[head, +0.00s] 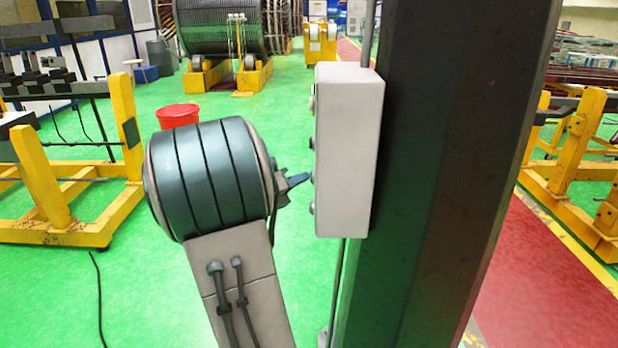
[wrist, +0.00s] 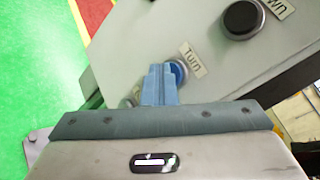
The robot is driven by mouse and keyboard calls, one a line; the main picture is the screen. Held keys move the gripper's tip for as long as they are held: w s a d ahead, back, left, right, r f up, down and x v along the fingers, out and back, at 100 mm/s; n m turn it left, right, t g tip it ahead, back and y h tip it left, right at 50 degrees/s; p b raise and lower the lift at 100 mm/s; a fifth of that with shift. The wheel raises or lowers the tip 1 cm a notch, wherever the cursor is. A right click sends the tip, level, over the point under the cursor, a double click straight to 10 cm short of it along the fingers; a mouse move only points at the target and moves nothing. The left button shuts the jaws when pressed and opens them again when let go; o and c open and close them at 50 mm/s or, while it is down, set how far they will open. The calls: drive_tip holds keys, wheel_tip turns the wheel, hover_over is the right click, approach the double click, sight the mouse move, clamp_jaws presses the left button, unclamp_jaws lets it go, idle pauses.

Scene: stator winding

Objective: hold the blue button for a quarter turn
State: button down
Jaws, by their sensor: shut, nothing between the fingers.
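The blue button (wrist: 178,72) shows in the wrist view beside a label reading "Turn", partly hidden behind my fingers. It sits on a pale control box (head: 348,150), which the wrist view also shows (wrist: 205,42). My gripper (wrist: 161,70) is shut and empty, its blue fingertips overlapping the button's left side. In the head view my gripper (head: 304,178) points right at the box's left, button-bearing face. The fingertips are at or very close to the button; I cannot tell whether they press it.
A black button (wrist: 241,18) with a label ending "wn" sits above right of the blue one. The box is fixed to a dark column (head: 440,150). Yellow stands (head: 50,190) and a red bucket (head: 178,115) stand on the green floor. A large ribbed cylinder (head: 215,30) is behind.

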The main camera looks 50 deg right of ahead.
idle(0.3)
drive_tip(key=shift+w+a+p, duration=0.5)
drive_tip(key=shift+w, duration=0.1)
drive_tip(key=w+a+p, duration=0.1)
drive_tip(key=w, duration=0.1)
drive_tip(key=w+a+p, duration=0.1)
drive_tip(key=w+a, duration=0.1)
drive_tip(key=shift+a, duration=0.1)
idle(0.3)
idle(1.0)
